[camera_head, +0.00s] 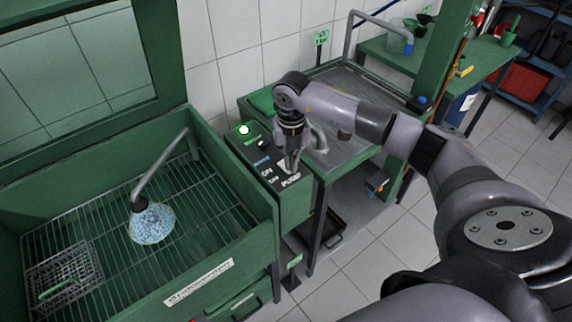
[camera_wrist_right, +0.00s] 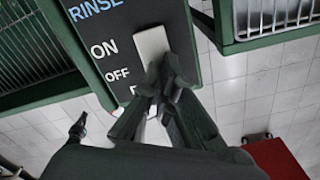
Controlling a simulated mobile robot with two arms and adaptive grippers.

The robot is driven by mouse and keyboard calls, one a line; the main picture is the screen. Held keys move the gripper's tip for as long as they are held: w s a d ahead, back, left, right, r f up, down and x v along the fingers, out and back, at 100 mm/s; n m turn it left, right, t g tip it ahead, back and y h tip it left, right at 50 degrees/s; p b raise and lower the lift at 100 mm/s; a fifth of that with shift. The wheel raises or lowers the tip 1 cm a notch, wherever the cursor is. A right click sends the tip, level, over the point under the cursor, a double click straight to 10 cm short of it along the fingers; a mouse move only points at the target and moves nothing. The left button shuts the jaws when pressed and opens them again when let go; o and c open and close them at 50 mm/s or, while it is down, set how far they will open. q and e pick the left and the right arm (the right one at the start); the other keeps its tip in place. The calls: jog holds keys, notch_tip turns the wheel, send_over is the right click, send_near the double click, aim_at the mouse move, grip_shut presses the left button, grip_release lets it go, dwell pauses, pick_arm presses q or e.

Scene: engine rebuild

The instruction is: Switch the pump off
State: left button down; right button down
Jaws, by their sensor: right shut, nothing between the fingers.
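The pump control box (camera_head: 300,205) is green with a dark sloping top, between the wash basin and the metal-topped table. Its top carries ON, OFF and PUMP lettering. In the right wrist view a pale rocker switch (camera_wrist_right: 151,42) sits beside ON and OFF on the panel (camera_wrist_right: 117,17). My right gripper (camera_head: 290,168) is shut and empty, pointing down over the switch. Its fingertips (camera_wrist_right: 167,72) overlap the lower part of the switch, near OFF; I cannot tell whether they press it. The fingers hide part of the switch and the PUMP label. My left gripper is out of view.
A green indicator (camera_head: 244,130) glows on the box. The green wash basin (camera_head: 228,268) at the left has a spout (camera_head: 160,170) with a pale bluish spray shape below it and a wire basket (camera_head: 65,280). A metal-topped table (camera_head: 350,90) stands behind my right arm.

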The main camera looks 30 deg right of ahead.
jog(key=shift+s+f, duration=0.1)
jog(key=shift+f, duration=0.25)
jog(key=shift+r, duration=0.15)
jog(key=shift+r+p, duration=0.55)
jog(key=shift+r, duration=0.35)
jog(key=shift+r+p, duration=1.55)
jog(key=shift+r, duration=0.95)
